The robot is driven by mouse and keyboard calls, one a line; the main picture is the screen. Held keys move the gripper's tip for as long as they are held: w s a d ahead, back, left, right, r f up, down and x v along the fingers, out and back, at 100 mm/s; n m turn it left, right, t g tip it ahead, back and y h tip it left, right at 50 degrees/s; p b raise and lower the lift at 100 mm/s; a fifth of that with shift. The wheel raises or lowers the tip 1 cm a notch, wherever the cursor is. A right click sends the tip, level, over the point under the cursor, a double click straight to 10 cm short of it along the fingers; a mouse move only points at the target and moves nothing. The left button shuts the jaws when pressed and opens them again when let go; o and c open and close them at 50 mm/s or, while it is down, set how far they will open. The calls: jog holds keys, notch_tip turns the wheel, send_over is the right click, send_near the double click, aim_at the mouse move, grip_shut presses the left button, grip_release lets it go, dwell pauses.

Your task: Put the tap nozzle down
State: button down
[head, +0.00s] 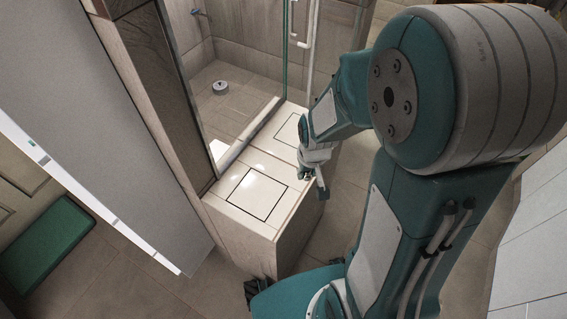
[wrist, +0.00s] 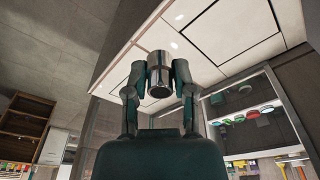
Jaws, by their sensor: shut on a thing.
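The tap nozzle (wrist: 160,64) is a short, shiny chrome cylinder with a dark open end. In the wrist view it sits between the two fingers of my gripper (wrist: 159,78), which is shut on it. In the head view my gripper (head: 314,180) is at the right edge of the pale tiled ledge (head: 233,212). I cannot make out the nozzle clearly there. The ledge also fills the upper part of the wrist view (wrist: 205,72), behind the nozzle. I cannot tell whether the nozzle touches it.
The ledge top has inset square panels and looks bare. A glass-sided shower (head: 240,60) with a round floor drain (head: 220,87) lies behind it. A large pale panel (head: 100,120) stands at left, near a green mat (head: 45,245). Wooden shelves (wrist: 24,125) show in the wrist view.

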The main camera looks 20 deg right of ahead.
jog(key=w+f, duration=0.3)
jog(key=w, duration=0.4)
send_over(286, 170)
jog(key=f, duration=0.5)
jog(key=shift+s+f, duration=0.2)
jog(key=shift+f, duration=0.2)
jog(key=shift+w+d+f, duration=0.1)
jog(key=shift+f, duration=1.45)
jog(key=shift+f, duration=0.1)
jog(key=shift+c, duration=2.2)
grip_release()
